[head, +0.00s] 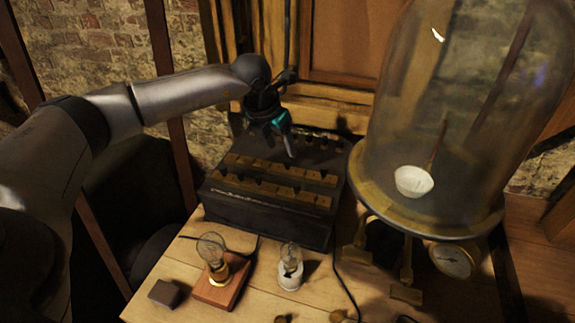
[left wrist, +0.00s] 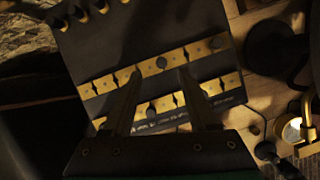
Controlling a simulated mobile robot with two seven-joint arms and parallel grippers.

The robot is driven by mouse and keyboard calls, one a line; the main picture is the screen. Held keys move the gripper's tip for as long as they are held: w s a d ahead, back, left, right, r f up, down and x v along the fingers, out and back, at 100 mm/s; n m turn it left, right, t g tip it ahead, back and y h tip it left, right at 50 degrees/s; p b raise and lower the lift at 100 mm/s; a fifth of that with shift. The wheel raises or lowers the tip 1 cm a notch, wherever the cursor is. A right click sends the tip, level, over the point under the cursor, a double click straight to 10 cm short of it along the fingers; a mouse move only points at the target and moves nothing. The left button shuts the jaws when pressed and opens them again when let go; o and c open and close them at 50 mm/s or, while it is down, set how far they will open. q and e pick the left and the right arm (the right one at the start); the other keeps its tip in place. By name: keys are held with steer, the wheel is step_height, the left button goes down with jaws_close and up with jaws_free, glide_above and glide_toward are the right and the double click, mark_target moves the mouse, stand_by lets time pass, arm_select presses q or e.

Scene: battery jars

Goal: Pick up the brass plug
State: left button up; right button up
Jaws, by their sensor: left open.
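A dark box (head: 268,225) with two rows of brass blocks (head: 275,170) on its top stands on the table in the head view. Any brass on these plugs is hidden, and I cannot tell which is the brass plug. My left gripper (head: 284,143) is above the box, pointing down.
A glass bell jar (head: 450,110) on a brass stand, with a white cup (head: 413,181) inside, is right of the box. Two bulbs (head: 212,252) (head: 290,262) stand in front. A dark block (head: 165,293) lies front left. Terminal posts (left wrist: 80,13) line the box's back.

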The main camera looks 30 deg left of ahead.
mark_target(287, 161)
arm_select(q)
steer(key=shift+x, duration=3)
steer(key=shift+s+d, duration=0.1)
steer(key=shift+d, duration=0.05)
steer(key=shift+c, duration=0.3)
jaws_close()
